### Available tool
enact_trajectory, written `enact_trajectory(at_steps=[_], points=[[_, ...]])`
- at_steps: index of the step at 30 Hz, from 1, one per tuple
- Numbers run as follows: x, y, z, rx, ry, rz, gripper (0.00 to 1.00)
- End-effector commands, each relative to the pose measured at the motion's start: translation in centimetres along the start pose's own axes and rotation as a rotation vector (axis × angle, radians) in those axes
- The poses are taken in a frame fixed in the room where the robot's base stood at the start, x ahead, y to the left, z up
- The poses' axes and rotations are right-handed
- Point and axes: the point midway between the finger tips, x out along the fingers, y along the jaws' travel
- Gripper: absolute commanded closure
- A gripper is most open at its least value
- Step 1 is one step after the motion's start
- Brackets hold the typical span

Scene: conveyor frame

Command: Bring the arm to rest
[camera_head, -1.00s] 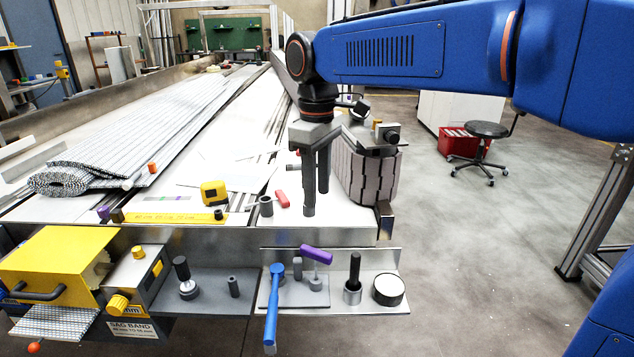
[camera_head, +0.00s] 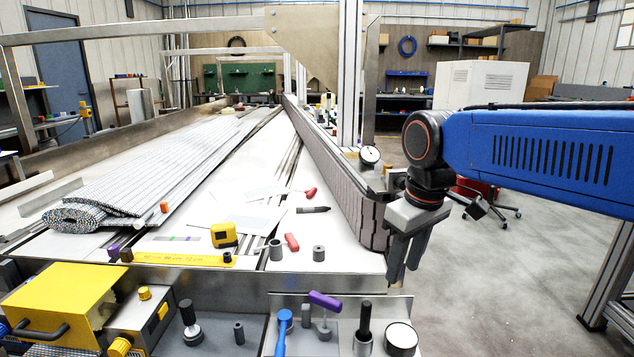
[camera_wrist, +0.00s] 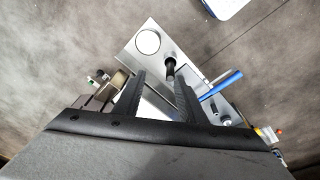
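My blue arm (camera_head: 540,150) reaches in from the right in the head view. My gripper (camera_head: 404,266) points down beside the right front corner of the conveyor frame (camera_head: 330,284), off its white surface. In the wrist view my gripper (camera_wrist: 160,79) has its two dark fingers apart with nothing held between them. Below it in that view are the steel shelf (camera_wrist: 152,65), a black-handled tool (camera_wrist: 169,68) and a round white-faced part (camera_wrist: 148,41).
On the conveyor are a yellow tape measure (camera_head: 224,235), two grey cylinders (camera_head: 319,254) (camera_head: 276,250) and a red piece (camera_head: 292,242). A blue-handled tool (camera_head: 283,325) and purple-handled tool (camera_head: 325,301) are at the front. Open floor (camera_head: 500,290) lies to the right.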

Motion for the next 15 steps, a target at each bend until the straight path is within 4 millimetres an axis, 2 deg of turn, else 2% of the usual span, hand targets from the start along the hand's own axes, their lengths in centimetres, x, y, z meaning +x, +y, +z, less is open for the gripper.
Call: enact_trajectory(at_steps=[1, 3, 9, 15], points=[[0.3, 0.5, 1.9, 0.047, 0.018, 0.010, 0.63], [1.0, 1.1, 4.1, 0.111, 0.040, 0.023, 0.63], [3.5, 2.0, 10.4, 0.294, 0.109, 0.062, 0.63], [6.5, 2.0, 16.0, 0.462, 0.174, 0.100, 0.63]])
